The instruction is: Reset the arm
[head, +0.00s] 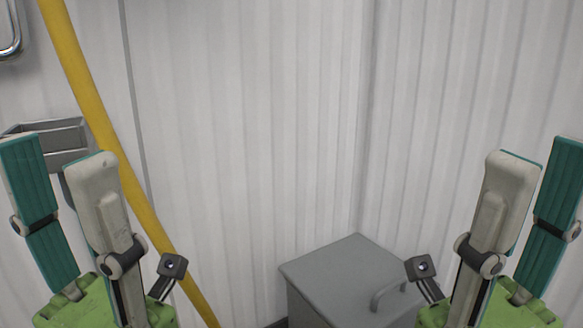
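My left gripper (62,160) is at the lower left of the head view. Its teal-lined fingers point up and stand apart with nothing between them. My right gripper (541,160) is at the lower right, in a near mirror pose. Its fingers also point up and stand apart, and nothing shows between them. Both grippers are raised in front of the wall. The arms behind the green gripper bodies are cut off by the bottom edge. No rice or bowl is in view.
A white ribbed wall (250,130) fills the background. A yellow pole (85,90) slants down past the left gripper. A grey box with a handle (345,275) stands low between the grippers. A grey metal holder (62,140) is on the left wall. The middle space is free.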

